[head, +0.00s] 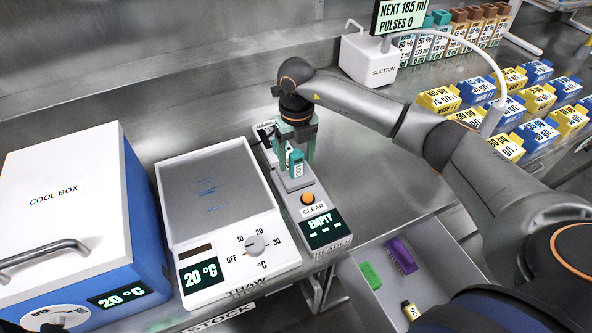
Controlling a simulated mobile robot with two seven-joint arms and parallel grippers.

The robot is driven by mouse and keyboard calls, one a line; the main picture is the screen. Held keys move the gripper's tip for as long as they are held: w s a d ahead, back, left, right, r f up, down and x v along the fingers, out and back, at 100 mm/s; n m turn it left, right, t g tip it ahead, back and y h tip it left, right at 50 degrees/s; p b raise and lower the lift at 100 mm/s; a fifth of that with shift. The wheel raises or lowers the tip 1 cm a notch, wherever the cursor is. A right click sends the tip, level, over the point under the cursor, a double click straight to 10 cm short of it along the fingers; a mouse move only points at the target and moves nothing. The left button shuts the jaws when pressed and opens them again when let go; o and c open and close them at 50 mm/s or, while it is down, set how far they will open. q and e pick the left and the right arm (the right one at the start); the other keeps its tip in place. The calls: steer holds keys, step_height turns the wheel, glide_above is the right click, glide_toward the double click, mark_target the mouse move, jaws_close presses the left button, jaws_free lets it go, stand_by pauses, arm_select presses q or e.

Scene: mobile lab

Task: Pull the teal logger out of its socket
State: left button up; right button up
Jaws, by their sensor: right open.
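The teal logger (296,166), with a white label on its front, stands upright in the grey reader (302,191). Its lower end is hidden, so how deep it sits in the socket does not show. My right gripper (295,146) points down right over the logger, its greenish fingers open at either side of the logger's upper part. Whether the fingers touch it I cannot tell. The reader has an orange button (308,198) marked CLEAR and a display (323,229) reading EMPTY. My left gripper is not in view.
A thaw plate (212,199) at 20 °C stands left of the reader, with a cool box (62,205) beyond it. An open drawer (368,300) holds green, purple and yellow items. Behind my right arm are a suction unit (366,60) and several labelled blocks (437,99).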

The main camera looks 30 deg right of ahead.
mark_target(296, 165)
step_height(296, 165, down, 3)
steer(key=shift+f+b, duration=0.2)
steer(key=shift+b, duration=0.6)
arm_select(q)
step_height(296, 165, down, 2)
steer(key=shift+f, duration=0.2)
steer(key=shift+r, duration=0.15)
arm_select(e)
steer(key=shift+c, duration=0.3)
jaws_close()
stand_by(0.4)
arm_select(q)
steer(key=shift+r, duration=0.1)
arm_select(e)
steer(key=shift+r, duration=0.2)
arm_select(q)
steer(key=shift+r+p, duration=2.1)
steer(key=shift+p, duration=0.25)
arm_select(e)
steer(key=shift+r, duration=2.9)
